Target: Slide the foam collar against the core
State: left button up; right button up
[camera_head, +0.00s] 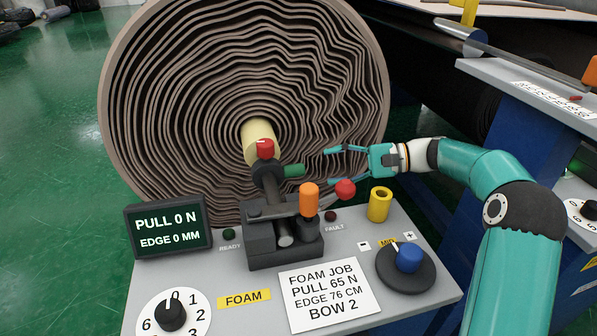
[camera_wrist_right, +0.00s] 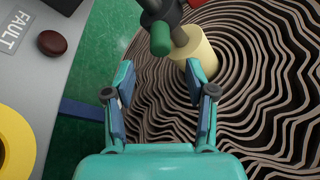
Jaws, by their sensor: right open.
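A large brown wrapped roll (camera_head: 170,100) stands on end-face view behind the console. A pale yellow cylinder (camera_head: 257,130) sticks out of its centre and also shows in the right wrist view (camera_wrist_right: 198,52); I cannot tell whether it is the foam collar or the core. A dark clamp head (camera_head: 268,178) with a red knob (camera_head: 265,149) and a green handle (camera_head: 294,170) stands before it. My right gripper (camera_head: 332,167) is open and empty, right of the green handle, its fingers pointing left. In the wrist view its fingers (camera_wrist_right: 159,76) are apart below the green handle (camera_wrist_right: 160,38).
Green floor (camera_head: 50,170) lies open at left.

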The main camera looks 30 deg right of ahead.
aim_at(298, 171)
jog(key=x, duration=0.9)
jog(key=shift+b, duration=0.4)
jog(key=shift+s+d, duration=0.1)
grip_shut()
